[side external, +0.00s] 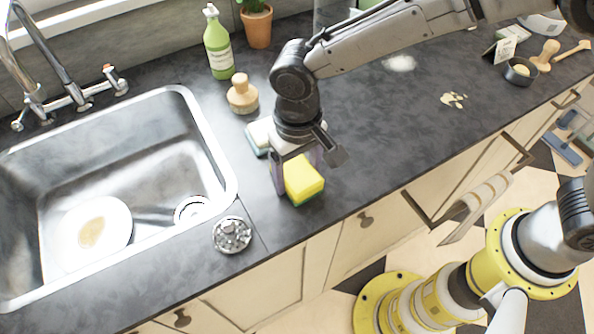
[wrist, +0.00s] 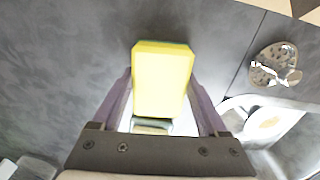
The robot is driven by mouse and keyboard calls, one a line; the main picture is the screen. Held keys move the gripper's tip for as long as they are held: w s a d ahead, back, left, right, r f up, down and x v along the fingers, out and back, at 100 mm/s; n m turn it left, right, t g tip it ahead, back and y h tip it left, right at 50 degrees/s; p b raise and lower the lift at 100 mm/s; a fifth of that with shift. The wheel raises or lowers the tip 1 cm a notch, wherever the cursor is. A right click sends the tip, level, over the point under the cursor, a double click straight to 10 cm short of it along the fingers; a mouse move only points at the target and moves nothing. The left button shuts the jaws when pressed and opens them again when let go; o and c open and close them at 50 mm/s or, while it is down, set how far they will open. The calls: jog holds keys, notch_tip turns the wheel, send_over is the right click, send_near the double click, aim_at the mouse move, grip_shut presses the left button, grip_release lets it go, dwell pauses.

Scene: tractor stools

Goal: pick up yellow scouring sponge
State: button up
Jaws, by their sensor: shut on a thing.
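The yellow scouring sponge (side external: 304,178) with a green underside is at the counter's front part, right of the sink. It also shows in the wrist view (wrist: 161,78), between the two purple fingers. My gripper (side external: 296,176) points down and is shut on the yellow sponge. I cannot tell whether the sponge touches the counter or is just above it. A second, pale sponge with a teal underside (side external: 258,134) lies on the counter behind my gripper.
The steel sink (side external: 213,150) holds a stained plate (side external: 112,222). A metal strainer (side external: 232,234) sits by the sink's front corner. A wooden brush (side external: 242,94), green bottle (side external: 218,45) and potted plant (side external: 257,28) stand behind. Counter to the right is mostly clear.

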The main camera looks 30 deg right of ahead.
jog(key=shift+r, duration=0.6)
jog(key=s+d+r, duration=0.9)
jog(key=s+r, duration=0.1)
jog(key=r, duration=0.1)
jog(key=shift+d+r, duration=0.35)
jog(key=shift+d, duration=0.05)
